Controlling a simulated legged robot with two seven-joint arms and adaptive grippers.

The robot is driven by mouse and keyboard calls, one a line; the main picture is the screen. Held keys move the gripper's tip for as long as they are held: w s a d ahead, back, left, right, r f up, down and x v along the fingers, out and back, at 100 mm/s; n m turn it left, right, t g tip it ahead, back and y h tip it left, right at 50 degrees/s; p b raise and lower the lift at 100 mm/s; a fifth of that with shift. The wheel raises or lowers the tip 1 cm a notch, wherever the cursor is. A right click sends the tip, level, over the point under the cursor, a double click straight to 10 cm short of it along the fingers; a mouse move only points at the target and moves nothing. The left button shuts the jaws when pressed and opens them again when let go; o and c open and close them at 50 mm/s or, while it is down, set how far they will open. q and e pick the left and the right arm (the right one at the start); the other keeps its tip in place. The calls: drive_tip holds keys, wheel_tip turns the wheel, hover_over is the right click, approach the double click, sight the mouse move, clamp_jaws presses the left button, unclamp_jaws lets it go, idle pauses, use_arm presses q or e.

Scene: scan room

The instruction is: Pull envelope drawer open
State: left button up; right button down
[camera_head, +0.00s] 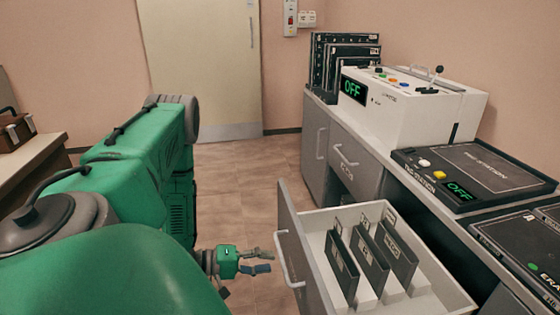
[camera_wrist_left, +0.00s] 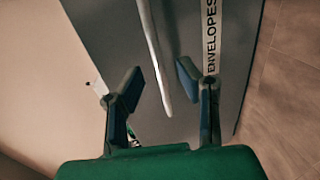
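The envelope drawer (camera_head: 292,222) is pulled out from the grey cabinet in the head view, with dark upright folders on white supports inside. Its bar handle (camera_head: 284,262) is on the outer front face. My left gripper (camera_head: 261,261) is just left of the handle, fingers apart. In the left wrist view the drawer front (camera_wrist_left: 108,25) bears a white label (camera_wrist_left: 210,45) reading ENVELOPES. The pale handle (camera_wrist_left: 156,55) lies between the spread fingers of my left gripper (camera_wrist_left: 158,82), with gaps on both sides. My right gripper is not in view.
A white machine with an OFF display (camera_head: 415,108) and a black tag station (camera_head: 475,175) stand on the counter. A closed cabinet drawer (camera_head: 345,152) is farther back. Clear tiled floor (camera_head: 235,190) lies between my left arm and the cabinets. A door (camera_head: 205,65) is behind.

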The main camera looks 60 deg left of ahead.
use_arm(q)
drive_tip(key=v, duration=0.7)
drive_tip(key=shift+s, duration=0.15)
idle(0.3)
